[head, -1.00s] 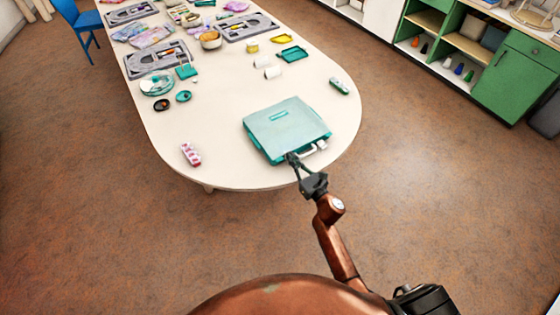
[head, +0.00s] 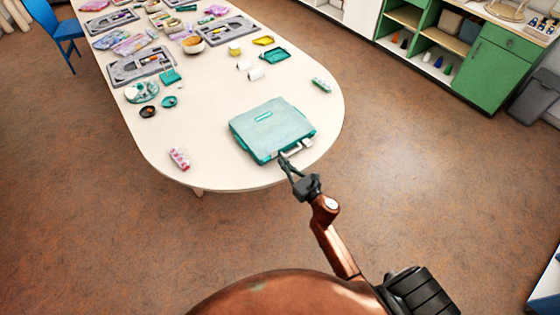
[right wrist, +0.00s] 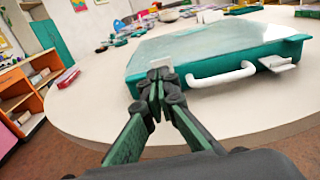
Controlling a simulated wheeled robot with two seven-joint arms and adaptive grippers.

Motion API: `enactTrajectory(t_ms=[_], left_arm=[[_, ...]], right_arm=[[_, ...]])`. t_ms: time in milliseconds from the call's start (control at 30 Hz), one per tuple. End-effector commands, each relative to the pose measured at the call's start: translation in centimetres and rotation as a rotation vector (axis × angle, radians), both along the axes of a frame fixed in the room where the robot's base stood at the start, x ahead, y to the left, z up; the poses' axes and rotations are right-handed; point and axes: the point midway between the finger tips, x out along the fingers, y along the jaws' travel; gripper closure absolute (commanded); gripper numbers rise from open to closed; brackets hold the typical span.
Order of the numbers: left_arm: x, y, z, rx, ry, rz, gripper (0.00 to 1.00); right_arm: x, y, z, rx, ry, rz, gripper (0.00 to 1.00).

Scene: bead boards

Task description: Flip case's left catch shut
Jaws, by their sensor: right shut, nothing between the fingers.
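The teal case (head: 270,128) lies flat with its lid down near the rounded end of the table. It also shows in the right wrist view (right wrist: 215,52). Its white handle (right wrist: 222,76) is on the front side. The right catch (right wrist: 277,63) is a pale flap sticking outward. My right gripper (head: 284,160) is shut and empty, its fingertips at the case's front side, left of the handle. My left gripper is out of view.
The pale table (head: 215,150) has clear room around the case. A pink-dotted strip (head: 179,158) lies to the left and a green-and-white item (head: 321,85) to the right. Grey boards (head: 141,66), small trays and bowls fill the far part.

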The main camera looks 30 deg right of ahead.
Motion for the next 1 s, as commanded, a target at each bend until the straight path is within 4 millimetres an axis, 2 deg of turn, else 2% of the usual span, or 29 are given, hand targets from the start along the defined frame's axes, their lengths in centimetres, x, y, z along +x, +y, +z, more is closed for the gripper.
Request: enactTrajectory(t_ms=[100,400,600,867,967,1000], left_arm=[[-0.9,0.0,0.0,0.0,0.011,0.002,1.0],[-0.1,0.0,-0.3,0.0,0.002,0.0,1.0],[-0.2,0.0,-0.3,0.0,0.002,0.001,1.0],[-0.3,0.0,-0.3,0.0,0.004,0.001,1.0],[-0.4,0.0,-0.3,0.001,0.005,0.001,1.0],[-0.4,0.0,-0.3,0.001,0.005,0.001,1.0]], right_arm=[[-3.0,-0.6,-0.2,-0.001,0.004,-0.002,1.0],[-8.1,-0.9,-0.1,-0.001,0.002,0.01,1.0],[-9.5,-1.2,0.0,-0.001,0.001,0.009,1.0],[-9.7,-1.4,-0.1,0.004,0.003,0.006,1.0],[-9.8,-1.7,-1.7,0.067,0.037,-0.008,1.0],[-10.0,-1.9,-3.0,0.125,0.067,-0.022,1.0]])
